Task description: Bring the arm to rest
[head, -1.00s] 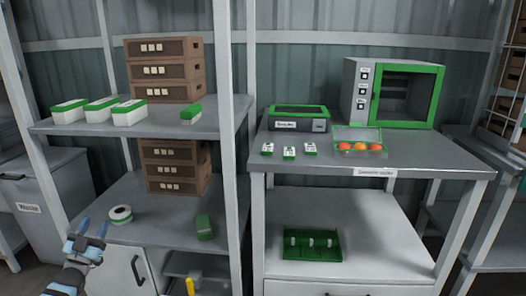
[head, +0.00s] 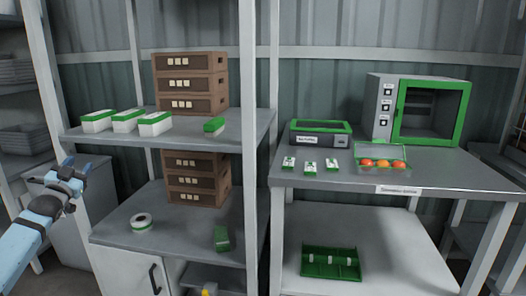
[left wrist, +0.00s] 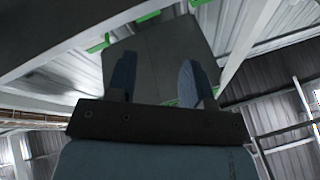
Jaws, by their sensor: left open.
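My left gripper (head: 75,168) is at the left of the head view, in front of the shelf rack's left post. Its fingers are apart with nothing between them, and it touches nothing that I can see. In the left wrist view the two blue fingers (left wrist: 155,78) stand apart, with a grey panel and roof structure beyond them. My right gripper is in neither view.
The shelf rack (head: 180,140) holds white-and-green boxes (head: 125,122), brown crates (head: 190,85) and a tape roll (head: 142,221). The bench (head: 440,178) at right carries a green-framed cabinet (head: 420,108), a scale-like device (head: 320,133) and a clear punnet (head: 382,155) of tomatoes.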

